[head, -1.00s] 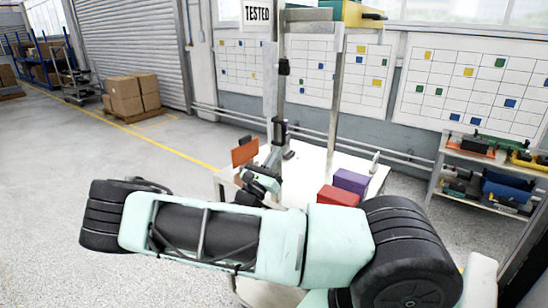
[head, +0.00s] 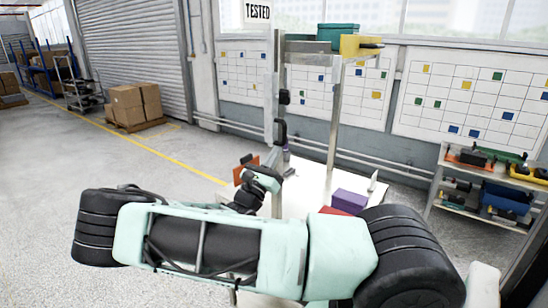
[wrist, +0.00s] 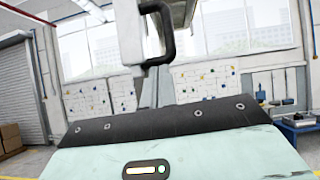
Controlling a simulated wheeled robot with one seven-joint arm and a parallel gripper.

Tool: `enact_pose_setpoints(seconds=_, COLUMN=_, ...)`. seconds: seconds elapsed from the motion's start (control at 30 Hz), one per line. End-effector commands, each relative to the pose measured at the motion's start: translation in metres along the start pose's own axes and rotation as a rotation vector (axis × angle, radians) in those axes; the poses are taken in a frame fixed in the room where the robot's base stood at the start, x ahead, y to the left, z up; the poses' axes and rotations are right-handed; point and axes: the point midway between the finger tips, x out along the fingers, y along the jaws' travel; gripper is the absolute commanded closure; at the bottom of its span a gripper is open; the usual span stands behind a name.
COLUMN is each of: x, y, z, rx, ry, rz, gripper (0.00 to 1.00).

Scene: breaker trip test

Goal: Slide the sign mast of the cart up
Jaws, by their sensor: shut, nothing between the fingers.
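The sign mast is a slim grey upright (head: 269,85) with a white "TESTED" sign (head: 257,12) at its top. The cart (head: 310,190) has a white top and a fixed frame post (head: 335,115). My gripper (head: 276,174) is just below the handle, shut, with nothing held. Its fingertips are hidden in the wrist view, and I cannot tell whether they touch the handle.
An orange box (head: 246,170), a purple box (head: 349,201) and a partly hidden red box stand on the cart. Teal and yellow cases (head: 358,45) sit on its upper shelf. A tool rack (head: 484,185) is at right; open floor (head: 100,170) lies left.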

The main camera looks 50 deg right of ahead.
Motion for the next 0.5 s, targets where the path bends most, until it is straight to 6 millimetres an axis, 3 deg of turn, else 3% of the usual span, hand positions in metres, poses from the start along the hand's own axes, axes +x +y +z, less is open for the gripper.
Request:
enact_pose_setpoints(seconds=0.2, x=-0.029, y=0.006, z=-0.039, rx=-0.005, ry=0.008, rz=0.003, gripper=1.0)
enact_pose_setpoints(seconds=0.5, x=-0.097, y=0.005, z=-0.034, rx=-0.003, ry=0.012, rz=0.004, gripper=1.0)
